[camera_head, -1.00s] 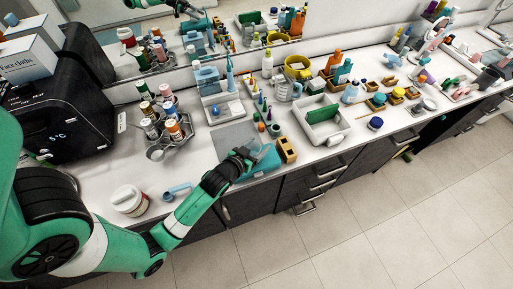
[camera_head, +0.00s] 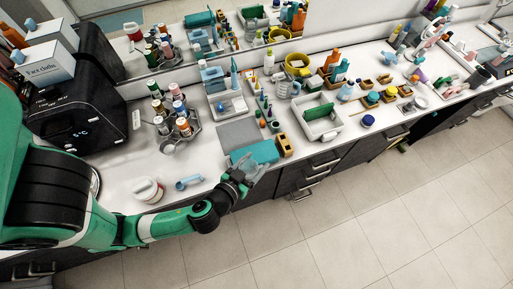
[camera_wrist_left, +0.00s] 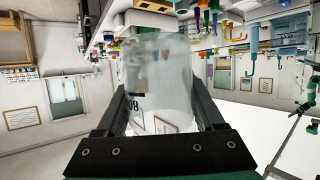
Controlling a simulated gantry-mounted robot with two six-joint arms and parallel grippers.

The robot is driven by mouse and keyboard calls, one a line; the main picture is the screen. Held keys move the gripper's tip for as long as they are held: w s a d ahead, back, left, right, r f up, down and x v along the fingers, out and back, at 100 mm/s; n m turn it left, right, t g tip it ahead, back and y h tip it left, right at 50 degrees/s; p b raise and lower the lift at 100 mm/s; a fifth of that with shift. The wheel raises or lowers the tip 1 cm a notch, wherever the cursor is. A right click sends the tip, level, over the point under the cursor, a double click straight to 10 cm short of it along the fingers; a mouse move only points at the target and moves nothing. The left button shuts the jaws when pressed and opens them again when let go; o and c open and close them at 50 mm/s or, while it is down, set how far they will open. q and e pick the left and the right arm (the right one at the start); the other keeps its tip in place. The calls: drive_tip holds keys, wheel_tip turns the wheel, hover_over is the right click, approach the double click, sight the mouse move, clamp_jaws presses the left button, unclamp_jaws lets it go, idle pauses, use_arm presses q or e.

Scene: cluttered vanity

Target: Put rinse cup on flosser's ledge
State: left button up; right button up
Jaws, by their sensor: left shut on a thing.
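My left gripper (camera_head: 243,180) is at the counter's front edge, in front of the teal box. In the left wrist view its two fingers (camera_wrist_left: 165,120) are shut on a clear, frosted rinse cup (camera_wrist_left: 160,75) with dark printed marks. The cup is hard to make out in the head view. The flosser (camera_head: 213,80), with a blue tank, stands at the back of the counter near the mirror. Its white base with a low ledge (camera_head: 238,110) extends in front of it, and a small blue item is on the base. My right gripper is not in view.
A grey mat (camera_head: 238,134) and a teal box (camera_head: 256,153) lie between my gripper and the flosser. A hexagonal bottle rack (camera_head: 193,138) is left of it. Slim upright bottles (camera_head: 263,113) stand close on its right, and a white organiser (camera_head: 320,128) lies further right.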

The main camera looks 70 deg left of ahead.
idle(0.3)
use_arm(q)
drive_tip(key=shift+a+r+p, duration=0.2)
drive_tip(key=shift+r+p, duration=0.2)
drive_tip(key=shift+p, duration=0.05)
drive_tip(key=p, duration=0.2)
drive_tip(key=r+p, duration=0.1)
drive_tip(key=p, duration=0.2)
drive_tip(key=shift+w+d+r, duration=0.2)
drive_tip(key=shift+d, duration=0.1)
drive_tip(key=w+d+r+m+t+h+p, duration=0.1)
drive_tip(key=w+d+m+h, duration=0.3)
drive_tip(key=d, duration=0.5)
drive_tip(key=shift+w+r+m+t+h+p, duration=0.25)
drive_tip(key=shift+r+m+t+h, duration=0.45)
drive_tip(key=shift+m+h, duration=0.9)
drive_tip(key=shift+s, duration=0.1)
drive_tip(key=shift+f, duration=0.15)
